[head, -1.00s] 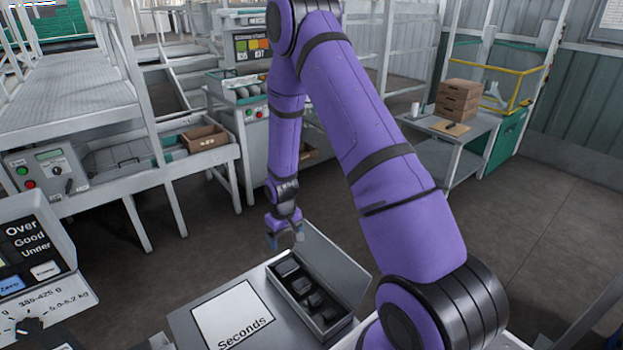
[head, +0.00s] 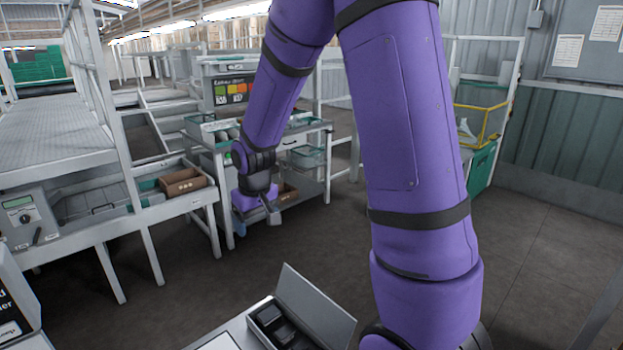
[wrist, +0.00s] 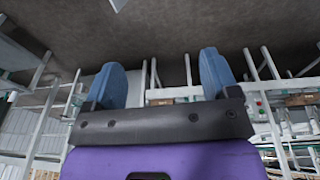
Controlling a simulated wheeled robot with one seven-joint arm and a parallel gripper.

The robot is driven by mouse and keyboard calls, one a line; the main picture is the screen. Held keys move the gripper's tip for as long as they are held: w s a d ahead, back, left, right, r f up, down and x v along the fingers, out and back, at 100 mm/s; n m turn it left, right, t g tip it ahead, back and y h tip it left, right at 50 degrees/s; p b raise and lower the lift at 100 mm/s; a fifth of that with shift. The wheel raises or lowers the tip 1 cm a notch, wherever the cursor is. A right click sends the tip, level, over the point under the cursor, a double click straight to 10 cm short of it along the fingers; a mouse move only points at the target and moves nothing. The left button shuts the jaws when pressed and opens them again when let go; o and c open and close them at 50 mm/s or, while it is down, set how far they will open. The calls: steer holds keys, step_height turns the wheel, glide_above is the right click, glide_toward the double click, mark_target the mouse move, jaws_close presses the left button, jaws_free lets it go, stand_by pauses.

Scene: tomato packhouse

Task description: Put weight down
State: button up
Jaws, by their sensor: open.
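The box of weights (head: 318,306) stands open at the bottom of the head view, its lid tilted up. Several dark weights (head: 283,331) sit in its dark lining; the lower part is cut off by the frame edge. My gripper (head: 257,224) hangs above and beyond the box, apart from it, over the floor in the picture. In the wrist view its two blue fingers (wrist: 162,80) stand wide apart with nothing between them.
A grey bench with a control box (head: 28,218) and a brown carton (head: 184,181) stands at left. A shelved trolley (head: 300,130) stands behind my gripper. A yellow-railed green bin (head: 482,165) is at right. The grey floor between is clear.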

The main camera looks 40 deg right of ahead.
steer(key=s+a+r+t, duration=0.2)
steer(key=s+a+r, duration=0.1)
steer(key=s+r, duration=1.05)
steer(key=s+a+r+t, duration=0.1)
steer(key=s+r, duration=0.6)
steer(key=s, duration=0.4)
steer(key=shift+a+y, duration=0.3)
steer(key=shift+a, duration=0.05)
steer(key=shift+s, duration=0.1)
steer(key=shift+c, duration=0.3)
